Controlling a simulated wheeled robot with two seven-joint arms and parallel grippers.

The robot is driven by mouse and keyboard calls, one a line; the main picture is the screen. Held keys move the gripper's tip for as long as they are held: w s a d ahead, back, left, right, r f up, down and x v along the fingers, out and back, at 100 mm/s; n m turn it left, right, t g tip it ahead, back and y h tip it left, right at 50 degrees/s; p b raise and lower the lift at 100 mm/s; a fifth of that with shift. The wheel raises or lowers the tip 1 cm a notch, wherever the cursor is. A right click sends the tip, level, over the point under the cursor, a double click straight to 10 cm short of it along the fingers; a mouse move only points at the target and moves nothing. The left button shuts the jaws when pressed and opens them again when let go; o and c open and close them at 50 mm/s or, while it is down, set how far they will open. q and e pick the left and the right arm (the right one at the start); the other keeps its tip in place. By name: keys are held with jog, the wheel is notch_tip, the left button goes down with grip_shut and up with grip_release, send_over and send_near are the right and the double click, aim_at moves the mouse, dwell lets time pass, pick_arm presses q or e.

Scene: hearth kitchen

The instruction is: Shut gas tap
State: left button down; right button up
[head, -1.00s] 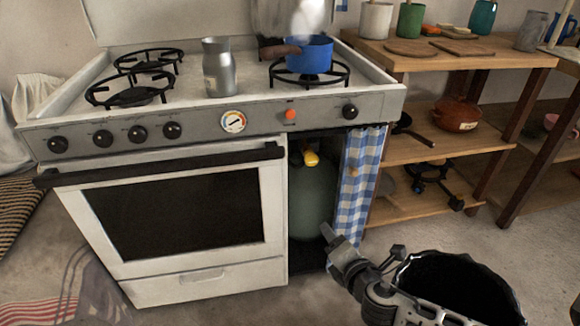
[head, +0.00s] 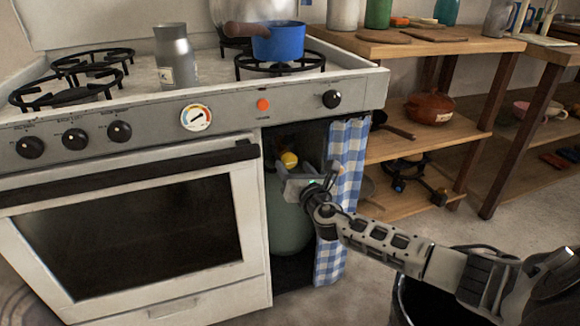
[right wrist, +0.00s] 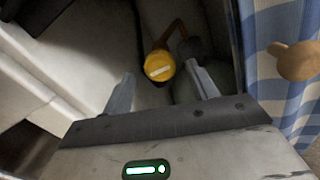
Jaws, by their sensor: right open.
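The gas tap (head: 289,159) is a small yellow knob on top of a green gas bottle (head: 287,222), inside the open compartment right of the oven. In the right wrist view the tap (right wrist: 159,62) shows its face with a pale bar, slightly tilted. My right gripper (head: 298,182) is at the compartment's opening, just in front of the tap. It is open and empty, with one finger on each side of the tap in the right wrist view; I cannot tell whether they touch it. My left gripper is not in view.
The white stove (head: 225,260) carries a blue pot (head: 279,42) and a metal canister (head: 176,58). Wooden shelves (head: 420,147) stand at the right.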

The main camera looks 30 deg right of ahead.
aim_at(291, 163)
jog(key=b+x, duration=0.1)
jog(key=x, duration=0.2)
jog(key=shift+w, duration=0.2)
jog(key=shift+w+d, duration=0.1)
jog(key=shift+w, duration=0.1)
jog(key=c, duration=1)
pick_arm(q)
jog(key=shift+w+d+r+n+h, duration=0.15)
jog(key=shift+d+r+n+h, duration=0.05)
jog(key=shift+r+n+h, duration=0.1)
